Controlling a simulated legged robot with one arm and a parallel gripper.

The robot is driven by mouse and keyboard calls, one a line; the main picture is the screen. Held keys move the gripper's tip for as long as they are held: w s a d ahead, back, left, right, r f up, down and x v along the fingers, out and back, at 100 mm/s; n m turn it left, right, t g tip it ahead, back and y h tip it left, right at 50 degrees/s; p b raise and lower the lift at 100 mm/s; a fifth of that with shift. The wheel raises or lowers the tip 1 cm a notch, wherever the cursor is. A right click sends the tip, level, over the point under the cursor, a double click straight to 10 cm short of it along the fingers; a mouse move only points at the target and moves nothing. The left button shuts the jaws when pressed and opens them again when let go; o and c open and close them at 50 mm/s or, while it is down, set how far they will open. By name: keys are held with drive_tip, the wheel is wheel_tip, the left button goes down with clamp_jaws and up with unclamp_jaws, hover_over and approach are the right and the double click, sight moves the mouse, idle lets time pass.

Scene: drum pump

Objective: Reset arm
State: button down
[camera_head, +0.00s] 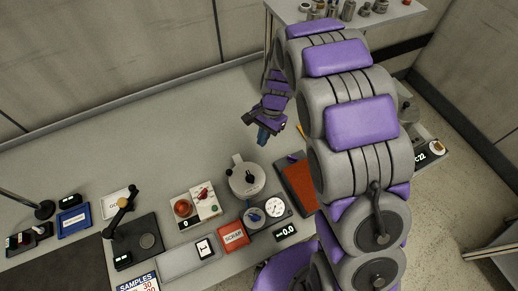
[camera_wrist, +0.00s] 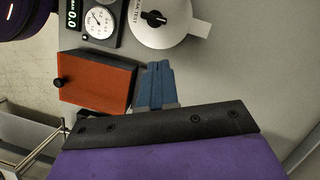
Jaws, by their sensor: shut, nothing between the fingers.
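My purple and grey arm arches up over the right side of the head view. My gripper (camera_head: 262,137) hangs from its end above the grey worktop, just behind the white round device with a black knob (camera_head: 244,178). In the wrist view my gripper's blue fingers (camera_wrist: 156,88) are together and hold nothing. The white round device (camera_wrist: 160,22) lies ahead of the fingers at the top of that view. An orange-red box with a black knob (camera_wrist: 97,80) lies to the left of the fingers, apart from them.
The worktop (camera_head: 180,130) is clear at the back. Along its front stand a gauge unit (camera_head: 274,207), a red SCRAP box (camera_head: 232,237), a box with a red button (camera_head: 183,208) and a lever device (camera_head: 122,215). A shelf with small metal parts (camera_head: 348,10) stands at the back.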

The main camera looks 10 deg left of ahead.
drive_tip(key=shift+v, duration=1.45)
drive_tip(key=s+d+r+n+b, duration=0.35)
drive_tip(key=s+d+r, duration=0.45)
drive_tip(key=s+d, duration=0.45)
drive_tip(key=s+d+n+b, duration=0.1)
drive_tip(key=s+d, duration=0.3)
drive_tip(key=s, duration=0.4)
drive_tip(key=s+d+n+t+h+b, duration=0.1)
drive_tip(key=s+d+b, duration=0.2)
drive_tip(key=s+d, duration=0.2)
drive_tip(key=s, duration=0.3)
drive_tip(key=shift+d+f+h, duration=0.2)
drive_tip(key=shift+f+h, duration=0.05)
drive_tip(key=shift+h, duration=0.05)
drive_tip(key=c, duration=1.8)
unclamp_jaws()
drive_tip(key=shift+w, duration=0.1)
